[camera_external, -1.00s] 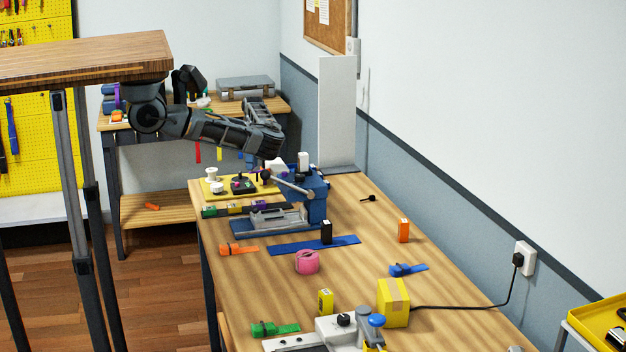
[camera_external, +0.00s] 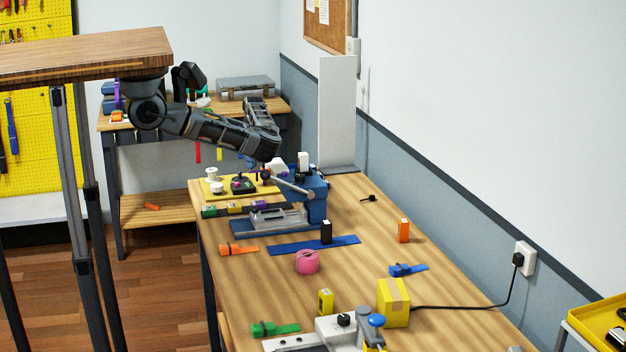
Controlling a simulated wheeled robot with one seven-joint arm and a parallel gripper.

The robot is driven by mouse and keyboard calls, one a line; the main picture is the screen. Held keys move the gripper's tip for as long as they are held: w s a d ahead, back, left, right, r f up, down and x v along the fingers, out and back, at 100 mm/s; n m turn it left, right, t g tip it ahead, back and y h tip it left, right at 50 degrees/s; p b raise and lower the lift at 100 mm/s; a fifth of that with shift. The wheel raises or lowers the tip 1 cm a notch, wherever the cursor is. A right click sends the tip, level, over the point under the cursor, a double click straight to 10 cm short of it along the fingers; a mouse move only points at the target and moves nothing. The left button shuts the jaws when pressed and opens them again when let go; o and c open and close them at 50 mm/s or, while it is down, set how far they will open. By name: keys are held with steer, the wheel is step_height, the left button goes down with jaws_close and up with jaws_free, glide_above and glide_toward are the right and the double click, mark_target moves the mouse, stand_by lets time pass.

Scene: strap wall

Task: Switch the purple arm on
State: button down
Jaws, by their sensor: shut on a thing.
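A yellow board (camera_external: 211,189) lies at the far end of the long bench, with white round pieces and a black box (camera_external: 243,187) with a small purple part on it. My gripper (camera_external: 264,168) reaches down from the left over the right part of this board. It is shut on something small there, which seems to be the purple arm. The jaws and most of what they hold are hidden or too small to make out, and I cannot tell the arm's position.
A blue press (camera_external: 316,204) with a grey lever (camera_external: 292,187) and dark knob stands close right of my gripper. A tall white panel (camera_external: 337,112) stands behind. Pink tape (camera_external: 307,262) and straps lie nearer on the bench.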

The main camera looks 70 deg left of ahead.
steer(key=shift+a+r+m+p, duration=0.2)
steer(key=shift+a+m+p, duration=0.15)
steer(key=shift+m+p, duration=0.4)
steer(key=shift+w+a+f+m, duration=0.1)
steer(key=shift+a+f+m, duration=0.1)
steer(key=shift+m, duration=0.35)
steer(key=c, duration=0.9)
jaws_free()
steer(key=shift+c, duration=0.2)
step_height(320, 180, up, 8)
steer(key=w+a, duration=0.1)
steer(key=shift+f, duration=0.15)
